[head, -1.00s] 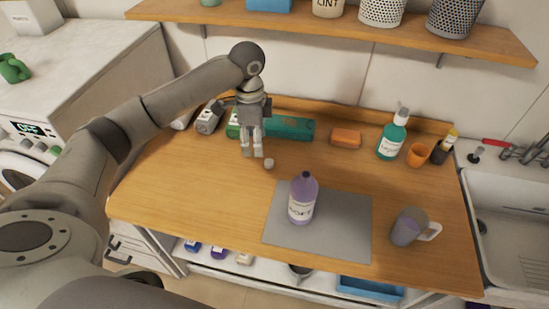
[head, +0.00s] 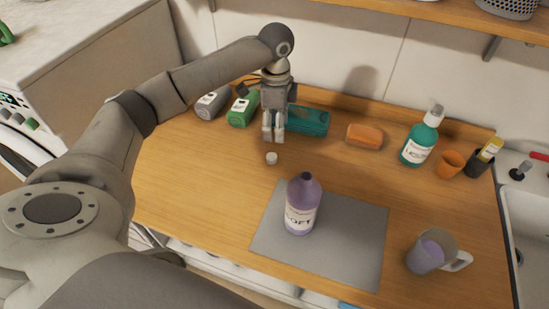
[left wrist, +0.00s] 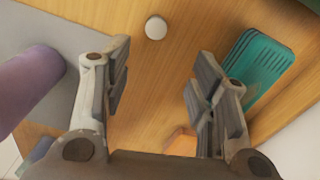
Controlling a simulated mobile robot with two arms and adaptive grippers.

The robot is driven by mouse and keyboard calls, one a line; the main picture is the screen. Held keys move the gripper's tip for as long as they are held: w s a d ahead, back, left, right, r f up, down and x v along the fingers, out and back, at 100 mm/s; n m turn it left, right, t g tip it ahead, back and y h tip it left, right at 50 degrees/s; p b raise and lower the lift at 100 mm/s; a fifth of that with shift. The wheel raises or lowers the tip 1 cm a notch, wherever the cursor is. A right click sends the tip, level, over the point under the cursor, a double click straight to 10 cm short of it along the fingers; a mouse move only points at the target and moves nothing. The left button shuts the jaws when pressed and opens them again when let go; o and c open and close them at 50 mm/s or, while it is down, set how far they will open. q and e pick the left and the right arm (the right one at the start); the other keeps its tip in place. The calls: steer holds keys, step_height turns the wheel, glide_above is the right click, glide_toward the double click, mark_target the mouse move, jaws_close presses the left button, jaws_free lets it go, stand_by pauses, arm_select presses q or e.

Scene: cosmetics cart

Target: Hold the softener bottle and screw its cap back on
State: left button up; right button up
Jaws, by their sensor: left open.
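The purple softener bottle (head: 302,204) stands upright and uncapped on the grey mat (head: 345,245). It also shows at the left edge of the left wrist view (left wrist: 28,85). A small white cap (head: 271,158) lies on the wooden counter behind the bottle, and it shows at the top of the left wrist view (left wrist: 156,28). My left gripper (head: 273,138) points down just behind the cap, apart from it. In the left wrist view its fingers (left wrist: 158,95) are open with nothing between them. My right gripper is not in view.
A teal case (head: 308,121), a green bottle (head: 243,108) and a grey bottle (head: 212,102) lie behind my left gripper. An orange sponge (head: 365,135), teal pump bottle (head: 418,145), orange cup (head: 449,164) and mug (head: 430,252) are to the right. The counter's left front is clear.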

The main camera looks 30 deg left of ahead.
arm_select(q)
steer(key=p, duration=0.1)
glide_above(271, 156)
steer(key=shift+w+d+f, duration=0.1)
steer(key=shift+w+f, duration=0.05)
steer(key=shift+f, duration=0.75)
steer(key=shift+w+d+f, duration=0.1)
steer(key=shift+d+f, duration=0.05)
steer(key=shift+f, duration=0.75)
steer(key=shift+w+d+f, duration=0.1)
steer(key=shift+w+f, duration=0.05)
steer(key=shift+f, duration=0.75)
steer(key=shift+f, duration=0.2)
steer(key=f, duration=0.1)
steer(key=f+p, duration=0.1)
steer(key=f, duration=0.1)
steer(key=s+f+p, duration=0.1)
steer(key=shift+a+f, duration=0.2)
steer(key=shift+a, duration=0.15)
steer(key=shift+w+f, duration=0.15)
steer(key=shift+f, duration=0.1)
steer(key=shift+c, duration=0.3)
